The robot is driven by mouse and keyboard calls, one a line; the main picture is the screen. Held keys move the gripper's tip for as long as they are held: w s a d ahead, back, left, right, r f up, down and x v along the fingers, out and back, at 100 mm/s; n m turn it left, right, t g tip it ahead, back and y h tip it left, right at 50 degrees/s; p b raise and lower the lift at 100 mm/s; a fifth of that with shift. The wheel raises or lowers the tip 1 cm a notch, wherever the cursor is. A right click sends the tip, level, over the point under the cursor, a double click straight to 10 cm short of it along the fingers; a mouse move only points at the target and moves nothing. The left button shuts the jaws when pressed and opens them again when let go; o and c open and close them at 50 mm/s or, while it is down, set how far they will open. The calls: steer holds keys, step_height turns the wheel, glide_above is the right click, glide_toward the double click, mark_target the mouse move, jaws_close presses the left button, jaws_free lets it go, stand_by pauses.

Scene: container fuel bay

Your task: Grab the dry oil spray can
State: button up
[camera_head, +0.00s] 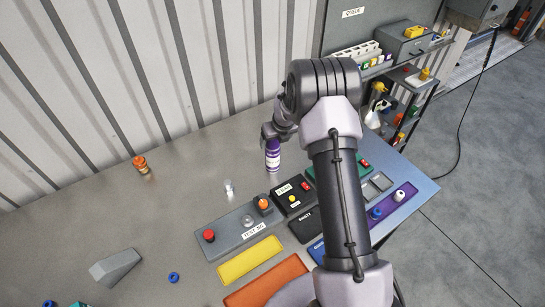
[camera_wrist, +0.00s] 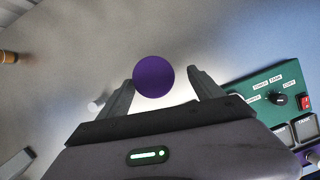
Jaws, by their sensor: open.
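A purple can with a pale label band (camera_head: 272,158) stands upright on the metal table, towards its back edge near the ribbed wall. I take it for the dry oil spray can; its lettering is too small to read. My gripper (camera_head: 274,131) is over the can's top in the head view, partly hidden by my arm. In the wrist view the round purple top of the can (camera_wrist: 153,76) shows between the fingertips of my gripper (camera_wrist: 161,76). The jaws are open, with a finger on each side; contact cannot be told.
A small clear-and-white item (camera_head: 229,187) stands left of the can, and an orange-brown bottle (camera_head: 141,164) farther left. A grey test jig (camera_head: 230,232) and a black button box (camera_head: 293,195) lie in front. A green panel (camera_wrist: 265,92) is right of the fingers.

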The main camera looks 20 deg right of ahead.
mark_target(273, 153)
steer(key=x, duration=0.3)
steer(key=shift+s+a+f, duration=0.1)
steer(key=shift+a+f, duration=0.05)
steer(key=shift+a, duration=0.15)
steer(key=shift+w+f, duration=0.3)
steer(key=shift+s, duration=0.1)
steer(key=shift+r, duration=0.1)
steer(key=c, duration=0.4)
jaws_close()
